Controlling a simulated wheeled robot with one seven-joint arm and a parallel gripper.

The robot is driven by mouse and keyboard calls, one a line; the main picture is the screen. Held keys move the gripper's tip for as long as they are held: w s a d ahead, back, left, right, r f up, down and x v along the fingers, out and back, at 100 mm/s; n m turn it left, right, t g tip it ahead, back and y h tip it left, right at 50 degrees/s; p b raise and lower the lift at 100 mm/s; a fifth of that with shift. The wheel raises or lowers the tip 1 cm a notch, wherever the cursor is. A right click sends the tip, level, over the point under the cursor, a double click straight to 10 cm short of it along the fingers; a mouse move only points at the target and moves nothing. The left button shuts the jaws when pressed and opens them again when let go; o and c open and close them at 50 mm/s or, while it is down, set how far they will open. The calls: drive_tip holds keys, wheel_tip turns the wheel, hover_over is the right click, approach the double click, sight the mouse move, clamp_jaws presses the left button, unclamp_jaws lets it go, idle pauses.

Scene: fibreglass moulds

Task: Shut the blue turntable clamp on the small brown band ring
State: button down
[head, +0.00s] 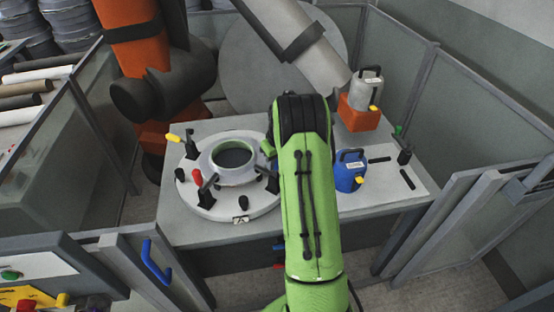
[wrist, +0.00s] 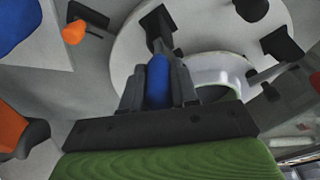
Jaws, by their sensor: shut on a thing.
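In the wrist view my gripper (wrist: 157,84) is shut on the blue clamp handle (wrist: 157,72), which stands between the two fingers. The black clamp body (wrist: 157,22) is just beyond it on the pale round turntable (wrist: 125,45). The turntable (head: 227,206) also shows in the head view. The band ring (head: 233,175) sits at its middle, looking pale grey-green rather than brown; part of it shows right of my fingers in the wrist view (wrist: 215,68). My green arm hides the blue clamp and my gripper in the head view. I cannot tell whether the clamp touches the ring.
Clamps with a yellow handle (head: 173,138) and a red handle (head: 197,177) stand around the turntable. A blue canister (head: 349,172) and an orange box (head: 359,118) with a grey canister are to the right. An orange robot arm (head: 135,50) stands behind left. Partition panels enclose the table.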

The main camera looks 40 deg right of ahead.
drive_tip(key=shift+w+r, duration=0.1)
drive_tip(key=shift+w, duration=0.15)
drive_tip(key=c, duration=0.9)
unclamp_jaws()
drive_tip(key=shift+a, duration=0.1)
drive_tip(key=shift+o, duration=0.2)
drive_tip(key=shift+s, duration=0.1)
wheel_tip(320, 180, up, 15)
drive_tip(key=s, duration=0.3)
drive_tip(key=shift+a+r+p, duration=0.15)
drive_tip(key=shift+a+p, duration=0.05)
drive_tip(key=shift+p, duration=0.1)
drive_tip(key=shift+w, duration=0.1)
